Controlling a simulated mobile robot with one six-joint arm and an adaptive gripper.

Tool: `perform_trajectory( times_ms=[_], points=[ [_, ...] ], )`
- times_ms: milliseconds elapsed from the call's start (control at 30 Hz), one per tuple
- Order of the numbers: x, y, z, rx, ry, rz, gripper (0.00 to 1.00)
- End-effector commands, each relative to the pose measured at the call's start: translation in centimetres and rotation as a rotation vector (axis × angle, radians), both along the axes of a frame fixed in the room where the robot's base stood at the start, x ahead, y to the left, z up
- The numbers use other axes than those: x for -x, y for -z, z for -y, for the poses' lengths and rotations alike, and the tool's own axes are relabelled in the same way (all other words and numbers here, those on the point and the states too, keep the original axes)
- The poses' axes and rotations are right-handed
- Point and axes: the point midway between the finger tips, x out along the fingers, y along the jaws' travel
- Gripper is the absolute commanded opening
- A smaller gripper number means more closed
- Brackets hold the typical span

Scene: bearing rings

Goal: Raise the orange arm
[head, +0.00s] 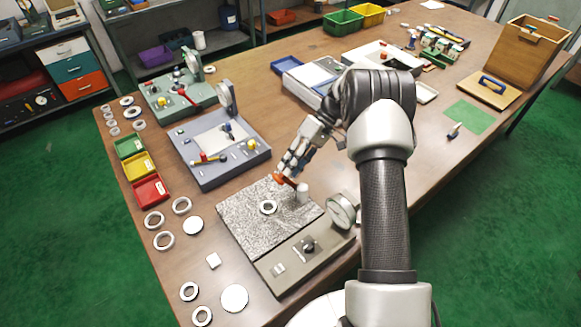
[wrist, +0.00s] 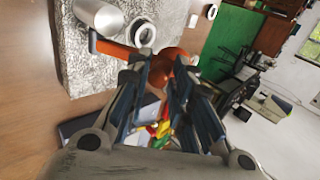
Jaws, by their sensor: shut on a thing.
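The orange arm (head: 294,184) is a short bar over the far right part of the speckled granite plate (head: 240,217), beside a grey cylinder post (head: 302,196). In the wrist view the orange arm (wrist: 120,50) runs from near the post (wrist: 98,14) to a round orange knob (wrist: 176,62). My gripper (head: 284,172) is shut on the knob end; its fingers (wrist: 172,75) stand on both sides of it and partly hide it. A metal ring (head: 268,207) lies on the plate, near the arm; it also shows in the wrist view (wrist: 144,33).
The plate's base carries a control panel (head: 300,252) and a round dial gauge (head: 343,211). A grey-blue device (head: 220,152) stands behind the plate. Loose rings and discs (head: 234,298) lie at the left, near red, yellow and green trays (head: 151,190). My arm covers the area to the right.

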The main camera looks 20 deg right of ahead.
Motion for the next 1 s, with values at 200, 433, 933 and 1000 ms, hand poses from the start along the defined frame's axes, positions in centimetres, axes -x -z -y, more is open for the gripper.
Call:
perform_trajectory(
  times_ms=[200, 433, 933, 1000],
  points=[
    [-0.03, 0.63, 0.70, 0.018, 0.006, 0.003, 0.00],
    [0.07, 0.80, 0.67, 0.017, 0.007, 0.000, 0.00],
    [0.23, 0.87, 0.49, 0.014, 0.003, -0.006, 0.38],
    [0.23, 0.82, 0.45, 0.013, 0.002, -0.005, 0.38]
  ],
)
